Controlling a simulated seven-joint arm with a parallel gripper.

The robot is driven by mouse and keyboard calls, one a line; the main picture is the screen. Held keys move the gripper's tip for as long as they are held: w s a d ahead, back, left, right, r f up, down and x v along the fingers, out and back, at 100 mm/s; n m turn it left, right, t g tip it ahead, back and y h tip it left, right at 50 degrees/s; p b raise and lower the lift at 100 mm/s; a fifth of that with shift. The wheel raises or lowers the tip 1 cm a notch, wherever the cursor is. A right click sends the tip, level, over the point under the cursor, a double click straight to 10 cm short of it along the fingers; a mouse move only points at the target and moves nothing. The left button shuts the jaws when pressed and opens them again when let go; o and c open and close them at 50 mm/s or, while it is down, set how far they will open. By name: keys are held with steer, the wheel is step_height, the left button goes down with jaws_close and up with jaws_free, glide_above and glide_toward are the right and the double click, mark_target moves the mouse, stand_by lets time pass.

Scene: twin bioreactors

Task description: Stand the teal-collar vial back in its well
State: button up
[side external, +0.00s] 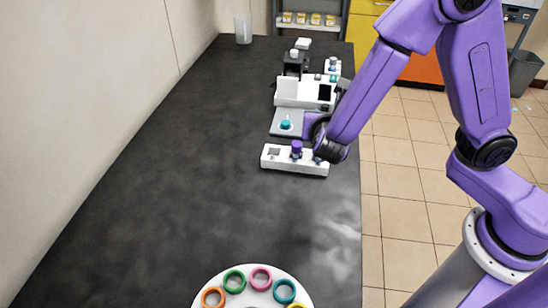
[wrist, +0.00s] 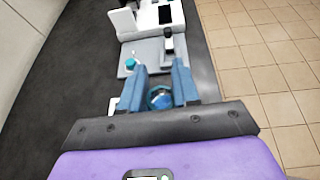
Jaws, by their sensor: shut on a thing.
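My gripper shows in the wrist view (wrist: 158,92), its two blue fingers shut on a round, glassy, blue-tinted thing (wrist: 160,97). It looks like the teal-collar vial seen from above, but its collar is not clear. In the side view my arm mostly hides the gripper and this vial, near the right end of a white block (side external: 284,167). I cannot tell whether the held vial is in a well or above the block.
Behind the block, a grey plate (side external: 279,132) carries a teal-topped piece (side external: 286,124). White equipment (side external: 290,92) stands farther back. A round white holder (side external: 236,291) with several coloured rings lies at the front. The dark table (side external: 170,200) is clear to the left.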

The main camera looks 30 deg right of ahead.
steer(key=shift+s+a+f+m+g, duration=0.25)
steer(key=shift+s+a+m+g, duration=0.05)
steer(key=shift+s+a, duration=0.2)
steer(key=shift+w+a+f+h, duration=0.15)
steer(key=shift+w+f+h, duration=0.05)
steer(key=shift+w+h, duration=0.1)
steer(key=w+a+f, duration=0.2)
steer(key=w+f, duration=0.2)
steer(key=w, duration=0.3)
glide_above(275, 148)
steer(key=f, duration=0.5)
steer(key=shift+s+d, duration=0.1)
steer(key=shift+s, duration=0.2)
steer(key=shift+w+f, duration=0.1)
steer(key=shift+w, duration=0.05)
steer(key=shift+w+f, duration=0.15)
steer(key=shift+f, duration=1.6)
steer(key=shift+f, duration=0.25)
steer(key=o, duration=1)
steer(key=shift+f, duration=0.2)
